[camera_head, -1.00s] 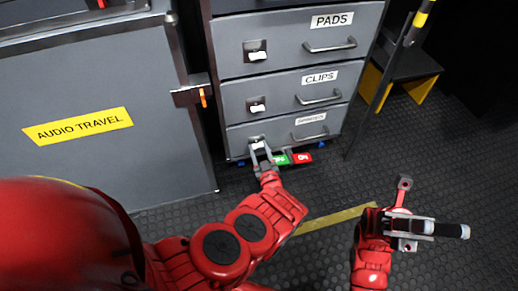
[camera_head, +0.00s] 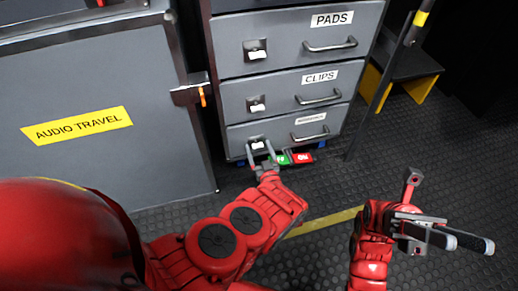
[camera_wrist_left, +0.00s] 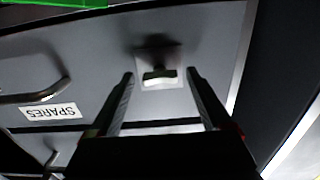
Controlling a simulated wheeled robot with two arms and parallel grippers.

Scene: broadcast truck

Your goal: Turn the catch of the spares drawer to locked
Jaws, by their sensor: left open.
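The spares drawer (camera_head: 286,136) is the lowest grey drawer and looks shut. Its label is blurred in the head view, but reads SPARES upside down in the left wrist view (camera_wrist_left: 51,111). Its catch (camera_head: 257,144) is a pale bar on a square plate at the drawer's left. In the left wrist view the catch (camera_wrist_left: 160,77) lies crosswise between the fingertips, apart from both. My left gripper (camera_head: 262,149) is open in front of it; contact is not visible. My right gripper (camera_head: 471,244) is open and empty, right of the drawers over the floor.
The clips drawer (camera_head: 283,92) and pads drawer (camera_head: 290,38) are above. The audio travel case (camera_head: 90,165) stands left. A step (camera_head: 412,63) and pole are at right. Floor between is clear.

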